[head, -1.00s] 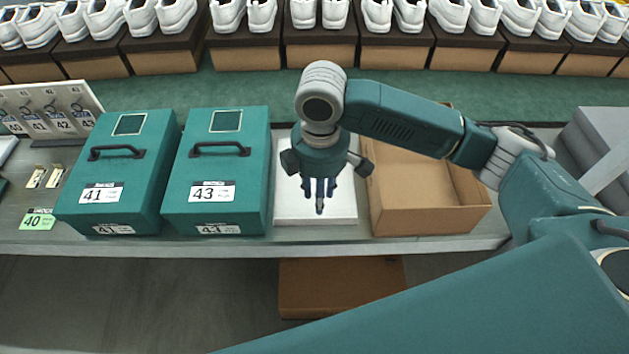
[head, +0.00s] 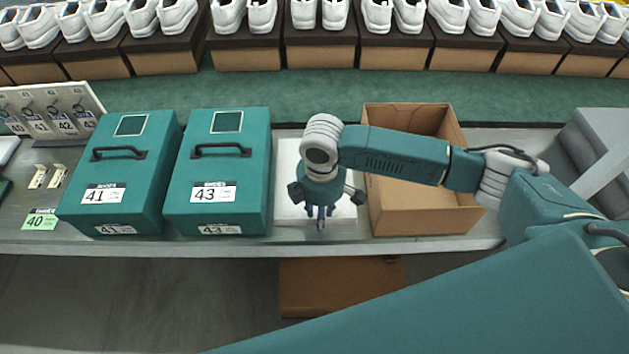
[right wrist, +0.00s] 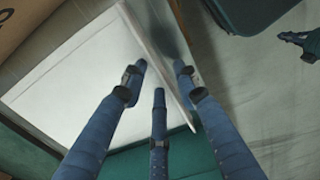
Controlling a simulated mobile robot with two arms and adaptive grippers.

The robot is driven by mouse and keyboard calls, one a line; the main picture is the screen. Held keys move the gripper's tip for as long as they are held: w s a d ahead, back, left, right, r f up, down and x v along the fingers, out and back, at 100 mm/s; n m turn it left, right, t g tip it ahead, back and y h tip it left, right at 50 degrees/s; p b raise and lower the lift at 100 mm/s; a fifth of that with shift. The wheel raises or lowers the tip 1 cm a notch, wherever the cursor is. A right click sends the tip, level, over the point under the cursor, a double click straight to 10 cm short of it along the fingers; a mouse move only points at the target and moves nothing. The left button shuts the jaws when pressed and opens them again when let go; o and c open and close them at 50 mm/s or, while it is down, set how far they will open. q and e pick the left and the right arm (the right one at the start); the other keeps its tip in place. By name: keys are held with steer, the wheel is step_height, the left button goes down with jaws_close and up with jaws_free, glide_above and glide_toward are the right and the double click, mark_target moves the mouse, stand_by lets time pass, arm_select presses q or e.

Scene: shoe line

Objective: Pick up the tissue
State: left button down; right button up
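The tissue (head: 288,180) is a flat white pad on the table between the teal box marked 43 and the open carton. It also shows in the right wrist view (right wrist: 75,85) as a pale surface with a thin edge running between my fingers. My right gripper (head: 320,222) points down over the front part of the tissue, and its arm covers much of the pad in the head view. In the right wrist view its blue fingers (right wrist: 160,75) are spread apart at the tissue's edge. I cannot tell whether they touch it.
Two teal boxes with handles, marked 41 (head: 110,170) and 43 (head: 215,165), stand left of the tissue. An open brown carton (head: 425,212) stands close on its right. A rack of numbered tags (head: 50,112) is far left. Shoes on boxes line the back.

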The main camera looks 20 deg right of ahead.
steer(key=shift+c, duration=0.2)
jaws_close()
steer(key=shift+r, duration=0.15)
